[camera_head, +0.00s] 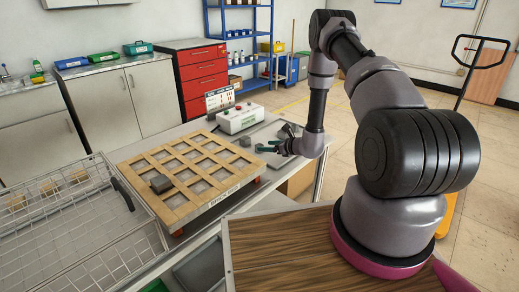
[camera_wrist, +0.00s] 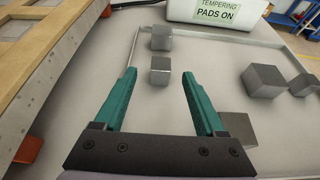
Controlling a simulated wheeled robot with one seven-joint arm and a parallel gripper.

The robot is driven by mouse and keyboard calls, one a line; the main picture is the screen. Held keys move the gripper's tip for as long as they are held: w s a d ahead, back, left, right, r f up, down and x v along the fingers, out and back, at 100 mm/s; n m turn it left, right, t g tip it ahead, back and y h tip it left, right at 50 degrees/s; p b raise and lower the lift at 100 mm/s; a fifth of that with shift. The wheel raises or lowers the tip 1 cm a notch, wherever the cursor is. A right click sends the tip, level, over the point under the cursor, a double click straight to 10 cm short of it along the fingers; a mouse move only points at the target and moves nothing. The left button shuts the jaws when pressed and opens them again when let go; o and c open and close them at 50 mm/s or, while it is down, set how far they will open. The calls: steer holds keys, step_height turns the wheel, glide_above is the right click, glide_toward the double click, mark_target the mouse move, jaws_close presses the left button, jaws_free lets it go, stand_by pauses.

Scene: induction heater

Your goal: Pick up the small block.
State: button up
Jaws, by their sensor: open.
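In the wrist view, two smaller grey metal blocks lie on the pale surface: a nearer one (camera_wrist: 160,77) and one just beyond it (camera_wrist: 162,43). Three larger grey blocks lie to the right: one in the middle (camera_wrist: 264,81), one near the right edge (camera_wrist: 303,85), and one by the right finger (camera_wrist: 238,127), partly hidden by it. My gripper (camera_wrist: 160,73) is open and empty, its teal fingers pointing toward the nearer small block, which appears between the fingertips. I cannot tell its height above it. The head view shows my gripper (camera_head: 266,146) low beside the wooden grid.
A white control box (camera_head: 238,118) stands behind. A wire basket (camera_head: 75,235) is at left. A thin raised rim (camera_wrist: 225,39) borders the blocks.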

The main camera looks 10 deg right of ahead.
mark_target(260, 145)
steer(key=shift+x, duration=2.7)
steer(key=shift+d+f, duration=0.1)
steer(key=shift+f, duration=0.05)
jaws_close()
